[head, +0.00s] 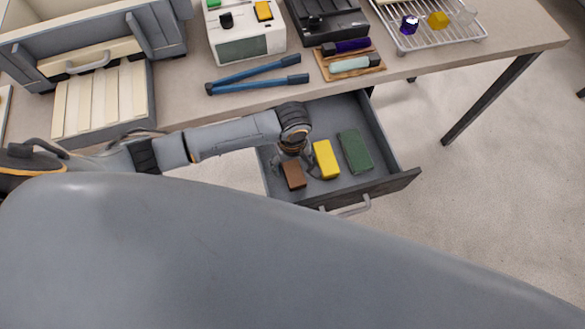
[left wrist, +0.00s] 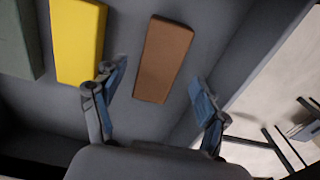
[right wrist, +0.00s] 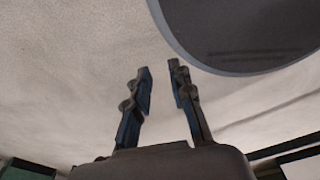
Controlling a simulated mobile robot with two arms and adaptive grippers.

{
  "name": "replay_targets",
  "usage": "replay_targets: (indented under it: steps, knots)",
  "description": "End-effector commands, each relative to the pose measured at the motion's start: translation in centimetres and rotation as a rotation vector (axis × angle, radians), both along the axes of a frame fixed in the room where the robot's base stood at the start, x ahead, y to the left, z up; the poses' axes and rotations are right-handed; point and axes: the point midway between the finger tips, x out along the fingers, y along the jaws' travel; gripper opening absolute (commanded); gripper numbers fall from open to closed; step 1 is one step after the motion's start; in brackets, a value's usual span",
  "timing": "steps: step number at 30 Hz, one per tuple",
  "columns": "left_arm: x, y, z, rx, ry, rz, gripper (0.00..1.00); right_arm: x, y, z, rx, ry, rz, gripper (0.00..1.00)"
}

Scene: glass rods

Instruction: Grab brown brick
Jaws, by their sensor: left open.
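The brown brick (head: 293,175) lies in the open drawer at its left front, left of a yellow brick (head: 325,160). In the left wrist view the brown brick (left wrist: 163,60) lies on the drawer floor, ahead of and between the spread fingers of my left gripper (left wrist: 158,100). My left gripper is open and empty, and in the head view it (head: 298,162) hangs over the drawer just behind the brown brick. My right gripper (right wrist: 162,80) shows only in the right wrist view, with its fingers apart and nothing between them.
A green brick (head: 355,151) lies right of the yellow one. The drawer (head: 385,178) has raised walls close around the bricks. The table (head: 180,105) above carries blue-handled tongs (head: 258,76), a white device (head: 245,47) and a wire rack (head: 440,42).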

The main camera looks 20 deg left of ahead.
Motion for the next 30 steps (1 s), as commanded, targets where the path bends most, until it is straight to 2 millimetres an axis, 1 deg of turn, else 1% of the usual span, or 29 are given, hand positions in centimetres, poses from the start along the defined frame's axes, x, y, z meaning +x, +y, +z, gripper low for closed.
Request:
replay_targets:
  steps: [3, 6, 14, 15, 20, 21, 23, 24, 30]
  knots:
    - [0.2, 0.0, -1.7, 0.002, 0.000, 0.001, 0.74, -0.2, 0.0, 0.0, 0.000, 0.003, 0.000, 0.22]
    - [0.1, 0.1, -2.6, 0.001, 0.000, 0.000, 0.74, -0.7, 0.0, 0.0, 0.000, 0.011, 0.000, 0.22]
    - [0.2, 0.0, -2.8, 0.000, -0.001, 0.000, 0.74, -2.0, -0.1, -0.1, -0.003, 0.031, 0.000, 0.22]
    - [0.1, 0.0, -2.8, 0.000, -0.001, 0.000, 0.65, -2.0, -0.1, -0.1, -0.003, 0.032, 0.000, 0.22]
    - [0.1, 0.0, -2.8, 0.000, -0.001, 0.000, 0.33, -2.0, -0.1, -0.1, -0.003, 0.031, 0.000, 0.22]
    - [0.1, 0.0, -2.8, 0.000, -0.001, 0.000, 0.25, -1.9, -0.1, -0.1, -0.002, 0.030, 0.000, 0.22]
    - [0.1, 0.0, -2.8, 0.000, -0.001, 0.000, 0.12, -1.8, -0.1, -0.1, -0.002, 0.029, 0.000, 0.22]
    - [0.2, 0.0, -2.8, 0.000, -0.001, 0.000, 0.08, -1.8, -0.1, -0.1, -0.002, 0.028, 0.000, 0.22]
    - [0.2, 0.0, -2.7, 0.000, -0.001, 0.000, 0.08, -1.5, -0.1, -0.1, -0.002, 0.025, 0.000, 0.22]
